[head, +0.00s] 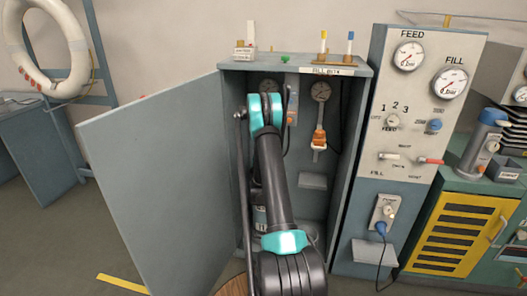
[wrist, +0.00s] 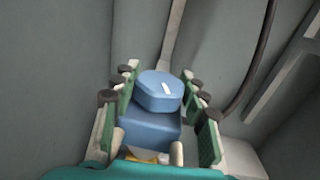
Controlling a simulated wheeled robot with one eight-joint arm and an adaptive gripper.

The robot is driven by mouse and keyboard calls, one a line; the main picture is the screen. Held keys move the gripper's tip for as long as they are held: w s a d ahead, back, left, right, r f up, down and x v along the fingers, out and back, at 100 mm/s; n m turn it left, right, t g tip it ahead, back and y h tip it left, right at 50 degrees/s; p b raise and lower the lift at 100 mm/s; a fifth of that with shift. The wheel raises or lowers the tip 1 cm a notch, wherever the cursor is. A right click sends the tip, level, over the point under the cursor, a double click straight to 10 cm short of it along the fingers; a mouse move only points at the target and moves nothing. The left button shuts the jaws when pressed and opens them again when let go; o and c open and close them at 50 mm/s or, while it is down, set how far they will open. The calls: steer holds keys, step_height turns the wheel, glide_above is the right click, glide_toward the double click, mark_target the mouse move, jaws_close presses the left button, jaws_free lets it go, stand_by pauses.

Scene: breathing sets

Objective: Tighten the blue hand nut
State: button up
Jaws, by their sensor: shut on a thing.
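The blue hand nut (wrist: 158,92) is in the middle of the wrist view, a rounded blue knob with a short white mark on top and a wider blue part below it. My gripper (wrist: 157,110) is shut on it, with green-and-white fingers with dark tips on its left and right sides. A small yellow part shows below the nut, mostly hidden. In the head view my arm reaches into the open grey cabinet (head: 228,140) and hides the gripper and the nut.
The cabinet door (head: 160,175) stands open on the left. Inside, a gauge with an orange fitting (head: 319,138) hangs right of my arm. In the wrist view a dark hose (wrist: 255,60) runs along the wall at right. A FEED/FILL panel (head: 415,120) stands right of the cabinet.

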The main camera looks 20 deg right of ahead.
steer(key=shift+m+g+h, duration=2)
steer(key=shift+m+h, duration=0.1)
steer(key=shift+h, duration=0.5)
steer(key=o, duration=1.2)
steer(key=shift+v, duration=3.7)
steer(key=shift+s, duration=0.1)
